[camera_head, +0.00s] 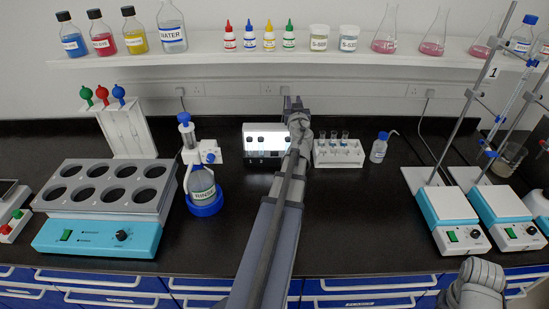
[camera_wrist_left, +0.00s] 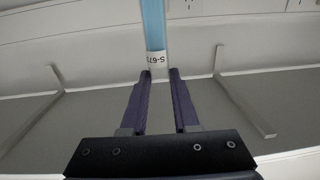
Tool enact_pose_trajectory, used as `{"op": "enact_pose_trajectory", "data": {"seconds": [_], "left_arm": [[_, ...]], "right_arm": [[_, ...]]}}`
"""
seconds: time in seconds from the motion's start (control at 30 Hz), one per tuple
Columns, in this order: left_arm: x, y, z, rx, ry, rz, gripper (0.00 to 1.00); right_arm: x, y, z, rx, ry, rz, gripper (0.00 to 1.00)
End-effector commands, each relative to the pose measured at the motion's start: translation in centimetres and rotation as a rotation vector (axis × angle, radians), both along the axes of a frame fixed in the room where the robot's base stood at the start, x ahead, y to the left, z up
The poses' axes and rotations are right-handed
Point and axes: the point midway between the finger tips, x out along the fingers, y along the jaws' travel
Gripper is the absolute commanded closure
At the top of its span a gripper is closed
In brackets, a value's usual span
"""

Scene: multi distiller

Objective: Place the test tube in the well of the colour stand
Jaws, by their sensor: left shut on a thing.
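My left gripper (camera_head: 293,103) is at the back of the bench, at the far end of my left arm. In the left wrist view, its two dark fingers (camera_wrist_left: 160,72) are closed on a test tube (camera_wrist_left: 153,25) with light blue contents and a white label reading "S-675". In the head view I cannot make out the tube at the gripper. The white stand with a bright lit front (camera_head: 264,153), which looks like the colour stand, stands at the back, just left of my left wrist; my arm partly covers its right side. I cannot make out its wells clearly. My right gripper is not in view.
A white rack (camera_head: 338,159) with several tubes stands right of my left arm, beside a wash bottle (camera_head: 379,148). A bottle in a blue-based holder (camera_head: 205,207) and a heating block (camera_head: 105,205) are at left. Hotplates (camera_head: 452,212) are at right. A shelf (camera_head: 290,50) hangs above.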

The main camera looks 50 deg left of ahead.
Motion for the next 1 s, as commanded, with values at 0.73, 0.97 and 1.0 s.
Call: {"op": "enact_pose_trajectory", "data": {"seconds": [0.73, 0.97, 1.0], "left_arm": [[-6.3, 2.6, -0.3, 0.0, 0.0, 0.086, 1.0], [-6.3, 2.6, -4.3, 0.0, 0.0, 0.086, 1.0], [-6.3, 2.6, -5.0, 0.0, 0.0, 0.086, 1.0]], "right_arm": [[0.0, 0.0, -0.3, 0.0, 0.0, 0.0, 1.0], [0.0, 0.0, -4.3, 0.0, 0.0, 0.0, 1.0], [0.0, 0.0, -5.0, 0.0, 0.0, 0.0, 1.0]]}}
